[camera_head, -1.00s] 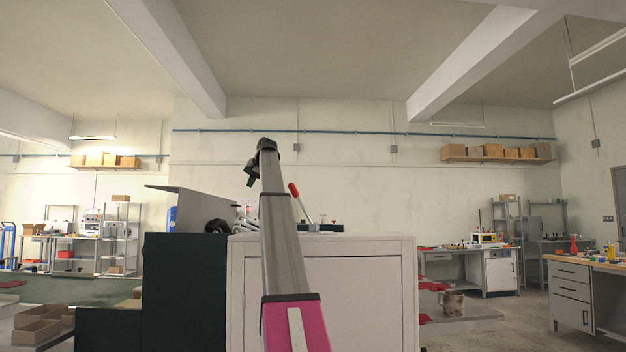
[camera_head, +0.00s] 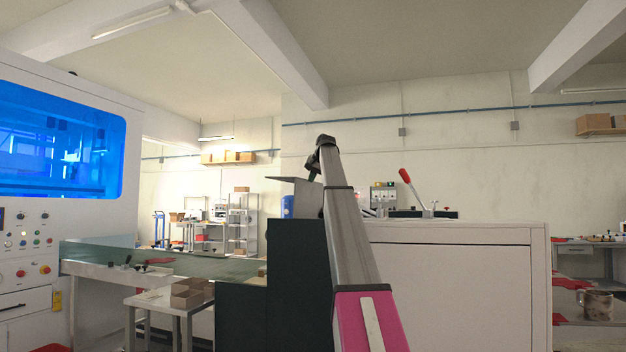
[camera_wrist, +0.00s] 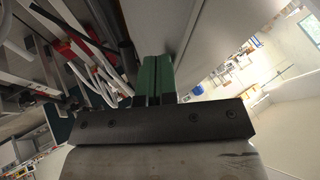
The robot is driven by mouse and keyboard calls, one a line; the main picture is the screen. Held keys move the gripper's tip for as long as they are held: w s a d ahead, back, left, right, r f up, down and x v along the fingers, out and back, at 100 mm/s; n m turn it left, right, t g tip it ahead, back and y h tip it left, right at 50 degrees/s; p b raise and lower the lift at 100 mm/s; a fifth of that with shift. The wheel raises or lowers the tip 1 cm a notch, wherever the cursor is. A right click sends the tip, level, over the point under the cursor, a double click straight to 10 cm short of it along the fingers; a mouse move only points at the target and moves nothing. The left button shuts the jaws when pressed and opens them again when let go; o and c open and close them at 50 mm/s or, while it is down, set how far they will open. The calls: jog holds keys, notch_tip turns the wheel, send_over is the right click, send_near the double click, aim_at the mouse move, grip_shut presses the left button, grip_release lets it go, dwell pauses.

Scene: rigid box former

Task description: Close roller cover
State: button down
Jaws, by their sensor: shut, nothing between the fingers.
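A thin grey panel that looks like the roller cover (camera_head: 306,197) stands raised and tilted above the dark green cabinet section in the head view, with a flange reaching out to the left. My gripper (camera_head: 313,168) is at the far end of my raised arm, close to the panel's upper right; whether they touch cannot be told. In the wrist view my gripper (camera_wrist: 156,62) has its two green fingers together with nothing between them. A large flat grey surface (camera_wrist: 195,28), perhaps the cover, lies just beyond the fingertips. The rollers are hidden in the head view.
A white cabinet (camera_head: 455,285) with a red-handled lever (camera_head: 412,187) on top stands right of my arm. The dark green cabinet (camera_head: 297,285) is beside it. A machine with a blue window (camera_head: 55,145) and a small table with cartons (camera_head: 190,293) are at the left.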

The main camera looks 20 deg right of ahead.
jog(key=shift+g+h, duration=0.4)
jog(key=w+a, duration=0.1)
jog(key=a, duration=0.1)
jog(key=w+a, duration=0.3)
jog(key=a, duration=0.1)
jog(key=shift+w+a, duration=0.2)
jog(key=shift+w, duration=0.1)
jog(key=w+a+f+g+h, duration=0.1)
jog(key=w+a+f, duration=0.3)
jog(key=f, duration=0.5)
jog(key=w+a+f+g+h, duration=0.1)
jog(key=w+a+f, duration=0.3)
jog(key=a+f, duration=0.5)
jog(key=shift+w+n+h, duration=0.25)
jog(key=shift+n+h, duration=0.15)
